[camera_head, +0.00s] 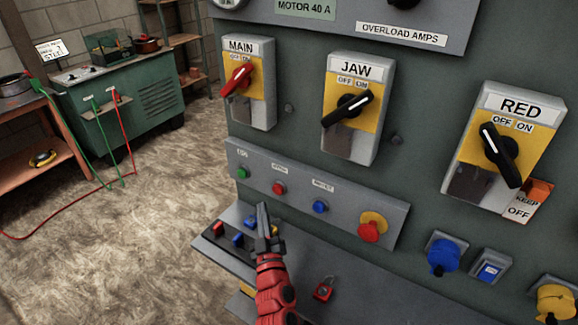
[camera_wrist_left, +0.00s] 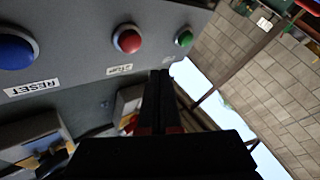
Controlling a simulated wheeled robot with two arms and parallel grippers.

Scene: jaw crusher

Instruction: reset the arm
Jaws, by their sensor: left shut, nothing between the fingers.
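My left gripper (camera_head: 263,212) is shut and empty. It points up in front of the button strip (camera_head: 390,205), below and left of the red button. In the left wrist view the closed dark fingers (camera_wrist_left: 160,85) point toward the panel, with no object between them. The strip carries a green button (camera_head: 242,173), a red button (camera_head: 279,188), a blue button (camera_head: 320,206) labelled RESET and a red mushroom button (camera_head: 371,228) on a yellow base. The left wrist view shows the blue button (camera_wrist_left: 14,50), red button (camera_wrist_left: 127,39) and green button (camera_wrist_left: 184,38). My right gripper is not in view.
Above the strip are the MAIN switch (camera_head: 238,80), JAW switch (camera_head: 347,108) and RED switch (camera_head: 499,155). A ledge (camera_head: 213,247) with small coloured items and a red padlock (camera_head: 323,290) juts out below. A green cabinet (camera_head: 150,95) and open floor lie left.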

